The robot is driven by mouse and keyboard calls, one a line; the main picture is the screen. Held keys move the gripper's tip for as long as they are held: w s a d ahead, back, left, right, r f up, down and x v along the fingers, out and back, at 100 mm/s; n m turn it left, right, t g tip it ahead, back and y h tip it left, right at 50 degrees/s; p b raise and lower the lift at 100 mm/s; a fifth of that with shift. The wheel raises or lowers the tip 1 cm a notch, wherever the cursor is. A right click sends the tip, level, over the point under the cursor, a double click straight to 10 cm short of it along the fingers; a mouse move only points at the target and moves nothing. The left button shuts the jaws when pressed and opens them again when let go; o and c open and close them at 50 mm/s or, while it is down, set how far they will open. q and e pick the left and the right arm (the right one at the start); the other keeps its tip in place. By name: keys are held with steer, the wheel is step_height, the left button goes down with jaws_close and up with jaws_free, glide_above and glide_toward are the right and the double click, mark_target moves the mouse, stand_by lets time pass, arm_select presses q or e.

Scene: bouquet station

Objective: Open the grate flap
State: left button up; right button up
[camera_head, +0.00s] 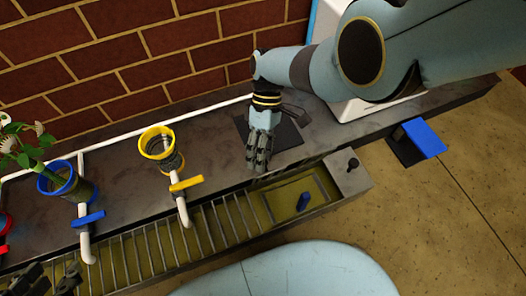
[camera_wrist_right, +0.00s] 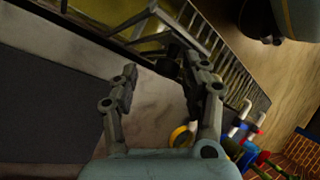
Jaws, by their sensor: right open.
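The grate (camera_head: 150,243) covers a long trough with yellowish liquid or bottom along the counter's front. At its right end is a framed flap section (camera_head: 268,212) with a small blue piece (camera_head: 303,202) at it; I cannot tell whether the flap is raised. My right gripper (camera_head: 260,165) hangs over the counter just behind the flap, fingers pointing to the trough. In the right wrist view its two fingers (camera_wrist_right: 165,85) are apart with nothing gripped, and the grate (camera_wrist_right: 232,78) lies beyond them. My left gripper (camera_head: 45,281) is dark and cut off at the lower left corner.
A yellow-rimmed holder (camera_head: 158,142) and a blue-rimmed holder with white flowers (camera_head: 62,178) stand on the counter, with pipes and coloured valve handles in front. A black knob (camera_head: 352,164) stands right of the flap. A blue pedal (camera_head: 424,137) lies on the floor.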

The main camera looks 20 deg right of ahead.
steer(key=shift+w+r, duration=0.1)
steer(key=v, duration=1.1)
steer(key=shift+r, duration=0.3)
steer(key=shift+w+d, duration=0.1)
steer(key=shift+d, duration=0.05)
